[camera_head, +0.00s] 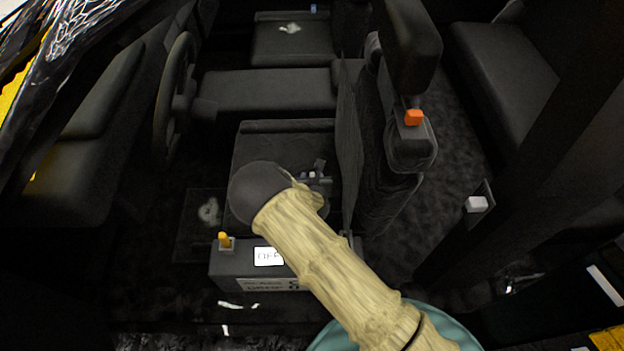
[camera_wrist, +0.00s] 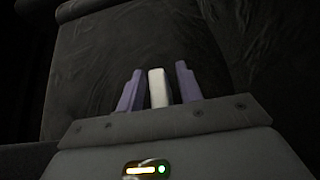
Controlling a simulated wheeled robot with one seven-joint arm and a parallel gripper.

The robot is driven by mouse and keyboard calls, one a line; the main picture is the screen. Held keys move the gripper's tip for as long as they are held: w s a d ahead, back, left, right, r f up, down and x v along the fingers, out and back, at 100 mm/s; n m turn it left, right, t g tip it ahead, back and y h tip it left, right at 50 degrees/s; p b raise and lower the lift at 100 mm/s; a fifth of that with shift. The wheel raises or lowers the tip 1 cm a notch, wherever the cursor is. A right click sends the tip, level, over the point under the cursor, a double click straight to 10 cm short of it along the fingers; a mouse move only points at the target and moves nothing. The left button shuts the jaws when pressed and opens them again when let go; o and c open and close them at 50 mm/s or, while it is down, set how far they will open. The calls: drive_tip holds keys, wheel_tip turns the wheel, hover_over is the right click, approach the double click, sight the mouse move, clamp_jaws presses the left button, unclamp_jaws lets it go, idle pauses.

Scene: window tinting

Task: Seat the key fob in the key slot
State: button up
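My gripper (camera_wrist: 158,85) shows in the wrist view with two purple-grey fingers apart. A pale upright block (camera_wrist: 158,88) shows between them, with a narrow dark gap on each side. I cannot tell for sure that it is the key fob. In the head view my gripper (camera_head: 315,178) is over the dark seat cushion (camera_head: 285,143), close to the seat back, and small pale parts show at its tip. My arm hides part of the seat. I cannot make out the key slot for certain in either view.
The seat back (camera_head: 400,165) rises to the right. The steering wheel (camera_head: 176,95) is at left.

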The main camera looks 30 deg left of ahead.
drive_tip(key=p+v, duration=0.1)
drive_tip(key=v, duration=1.1)
drive_tip(key=shift+r, duration=0.15)
